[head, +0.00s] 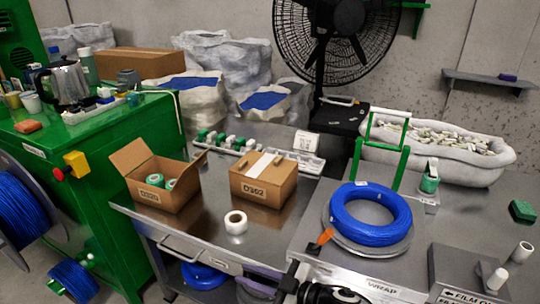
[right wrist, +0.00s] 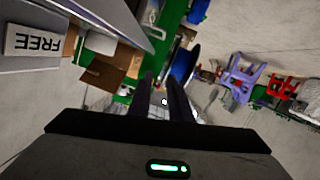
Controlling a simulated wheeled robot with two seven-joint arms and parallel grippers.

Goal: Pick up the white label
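A white label with small dark print (head: 307,142) stands upright at the back of the steel table, at the right end of a white tray. A smaller white tag (head: 361,184) sits on the blue cable coil (head: 370,216). My right gripper (head: 302,275) shows as dark parts at the bottom edge of the head view, well in front of the label and apart from it. In the right wrist view its two dark fingers (right wrist: 162,82) stand apart with nothing held between them. The label cannot be made out there. My left gripper is not in view.
A closed carton (head: 263,191), an open carton (head: 155,196) with green-and-white rolls and a white tape roll (head: 236,222) stand on the table. A green frame (head: 385,150) rises behind the coil. A long bin (head: 440,165) and a fan (head: 330,40) are behind.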

